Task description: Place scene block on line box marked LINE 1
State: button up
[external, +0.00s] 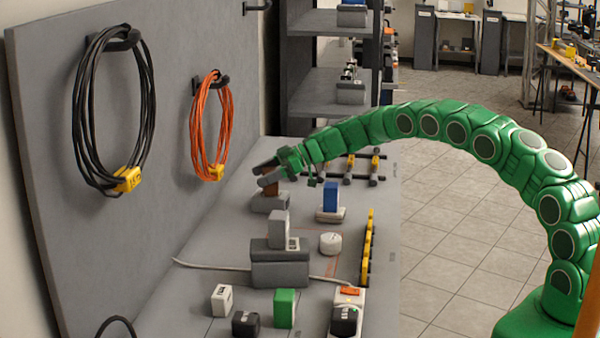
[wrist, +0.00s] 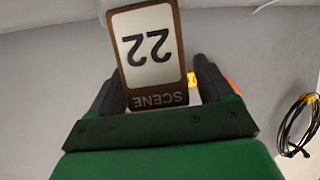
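The scene block (wrist: 152,50) is brown with a white face reading "SCENE 22", upside down in the wrist view. It lies between the two dark fingers of my gripper (wrist: 158,88), slightly tilted, with a small gap by the right finger. I cannot tell whether the fingers press on it. In the external view my gripper (external: 267,172) is at the far end of the bench, and a brown piece of the block (external: 271,188) shows under the fingers, over a small grey box (external: 268,203). No "LINE 1" marking is readable; a larger grey box (external: 280,272) bears a grey block (external: 279,229).
A blue block (external: 331,197) on a pale base and a white round piece (external: 330,243) stand right of the boxes. White (external: 222,300), black (external: 246,323) and green (external: 285,308) blocks stand in front. Black (external: 83,110) and orange (external: 194,125) cable coils hang on the panel.

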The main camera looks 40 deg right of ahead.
jog(key=shift+r, duration=0.2)
jog(key=shift+s+d+r, duration=0.2)
jog(key=shift+d+r, duration=0.05)
jog(key=shift+d, duration=0.3)
jog(key=v, duration=1)
jog(key=shift+s+d, duration=0.2)
jog(key=shift+d, duration=0.15)
